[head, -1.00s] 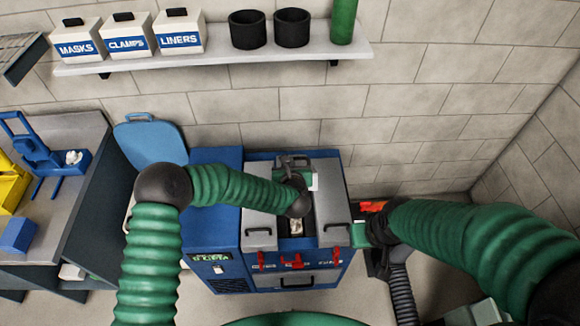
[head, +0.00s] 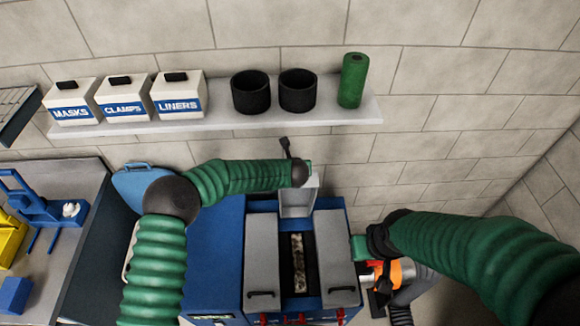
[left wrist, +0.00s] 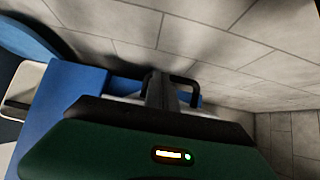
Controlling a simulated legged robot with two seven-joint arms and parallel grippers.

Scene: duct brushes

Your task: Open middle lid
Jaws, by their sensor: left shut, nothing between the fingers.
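The blue duct-brush box (head: 230,270) has grey lids. The middle lid (head: 298,200) stands raised at the back, and its dark slot below is uncovered, with a long mottled brush (head: 299,262) lying in it. The left lid (head: 262,250) and right lid (head: 334,250) lie flat and closed, with black handles at the front. My left gripper (head: 285,146) is at the top of the raised lid, shut and empty; it also shows in the left wrist view (left wrist: 160,92) beside a black bracket. My right gripper (head: 359,246) is beside the box's right side, its fingers hidden.
A wall shelf (head: 230,124) behind holds labelled boxes (head: 180,95), black cups (head: 251,92) and a green cylinder (head: 352,80). An orange item (head: 386,274) is near my right gripper. A bench (head: 75,180) with blue and yellow items stands at left.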

